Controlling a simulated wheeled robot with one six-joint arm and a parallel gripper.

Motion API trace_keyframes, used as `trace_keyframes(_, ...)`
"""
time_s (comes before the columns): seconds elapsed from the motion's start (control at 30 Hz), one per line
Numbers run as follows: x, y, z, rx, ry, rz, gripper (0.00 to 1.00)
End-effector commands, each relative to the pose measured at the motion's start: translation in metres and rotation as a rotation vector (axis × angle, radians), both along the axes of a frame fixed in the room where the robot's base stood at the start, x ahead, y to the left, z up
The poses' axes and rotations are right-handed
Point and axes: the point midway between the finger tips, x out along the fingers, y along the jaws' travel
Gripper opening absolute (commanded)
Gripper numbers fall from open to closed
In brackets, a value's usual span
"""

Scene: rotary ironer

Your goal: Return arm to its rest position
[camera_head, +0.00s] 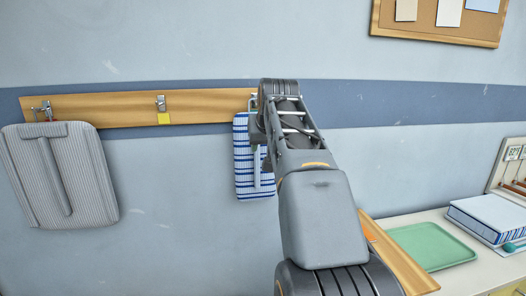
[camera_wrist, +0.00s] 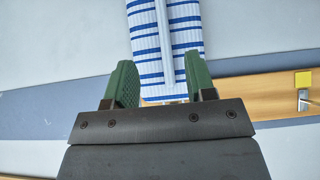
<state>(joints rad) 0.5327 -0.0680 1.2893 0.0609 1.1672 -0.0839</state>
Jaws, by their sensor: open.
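My arm reaches up and forward to the wall rail (camera_head: 130,106) in the head view. My gripper (camera_wrist: 160,82) shows in the wrist view with its two green fingers apart. A blue-and-white striped cloth (camera_head: 244,160) hangs on the wall at the rail's right end. In the wrist view the striped cloth (camera_wrist: 185,70) lies in line with the gap between the fingers. I cannot tell whether the fingers touch it.
A grey striped padded item (camera_head: 90,180) hangs from a left hook. A middle hook (camera_head: 161,102) has a yellow tag. At lower right, a counter (camera_head: 458,278) holds a green tray (camera_head: 430,246) and a white-blue stack (camera_head: 490,216). A corkboard (camera_head: 470,30) hangs above. The wall's middle is clear.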

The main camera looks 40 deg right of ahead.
Motion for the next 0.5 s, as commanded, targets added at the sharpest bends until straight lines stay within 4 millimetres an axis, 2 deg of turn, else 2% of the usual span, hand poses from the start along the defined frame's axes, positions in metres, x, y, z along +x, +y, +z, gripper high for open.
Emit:
trace_keyframes(0.03, -0.007, 0.003, 0.010, -0.001, -0.003, 0.000, 0.50)
trace_keyframes(0.2, -0.027, 0.013, 0.033, -0.001, -0.003, 0.000, 0.50)
trace_keyframes(0.5, -0.047, 0.023, 0.056, 0.000, 0.000, 0.000, 0.50)
